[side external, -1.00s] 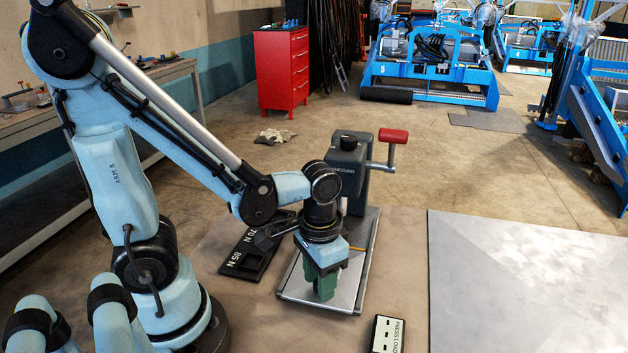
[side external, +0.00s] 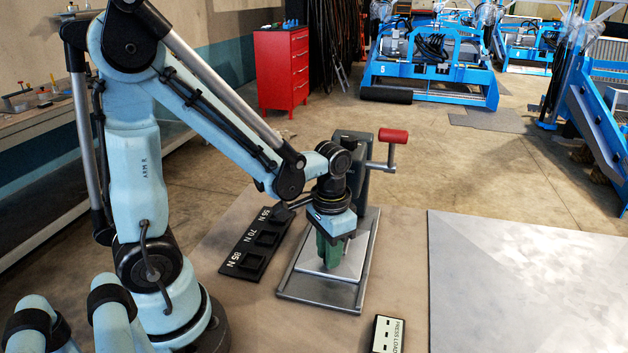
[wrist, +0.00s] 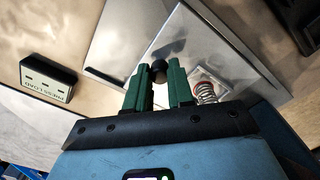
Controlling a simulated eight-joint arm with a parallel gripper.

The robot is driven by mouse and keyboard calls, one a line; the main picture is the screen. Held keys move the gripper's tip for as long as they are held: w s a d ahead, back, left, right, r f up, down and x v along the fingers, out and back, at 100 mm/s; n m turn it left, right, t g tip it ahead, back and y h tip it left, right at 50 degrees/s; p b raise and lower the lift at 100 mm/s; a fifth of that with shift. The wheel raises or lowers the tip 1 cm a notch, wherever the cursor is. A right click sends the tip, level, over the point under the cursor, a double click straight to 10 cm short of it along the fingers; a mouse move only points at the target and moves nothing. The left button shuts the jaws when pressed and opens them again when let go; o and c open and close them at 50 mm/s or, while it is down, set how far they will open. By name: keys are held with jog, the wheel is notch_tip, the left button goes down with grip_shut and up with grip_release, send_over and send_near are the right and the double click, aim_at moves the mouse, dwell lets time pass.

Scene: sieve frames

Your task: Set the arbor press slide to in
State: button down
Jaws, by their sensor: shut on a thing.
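The arbor press (side external: 351,148) is dark grey with a red-handled crank and stands at the back of a metal base frame (side external: 318,296). The silver slide plate (side external: 350,263) lies in the frame under my arm, with an open gap between it and the frame's front bar. In the wrist view the plate (wrist: 205,45) carries a small coil spring (wrist: 205,90) on a pale pad. My gripper (side external: 330,258) points down over the plate. In the wrist view its green fingers (wrist: 157,78) are closed around a black knob (wrist: 160,67). The ram is hidden behind my wrist.
A black tray (side external: 258,245) marked 55 N, 70 N and 85 N lies left of the frame. A PRESS LOAD block (side external: 388,335) with slots sits at the front right. A grey sheet (side external: 530,290) covers the right. The surface between is clear.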

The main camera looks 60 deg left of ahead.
jog(key=shift+w+a, duration=0.35)
jog(key=shift+w, duration=0.1)
jog(key=c, duration=1)
grip_release()
jog(key=shift+s, duration=0.1)
jog(key=shift+r, duration=6.05)
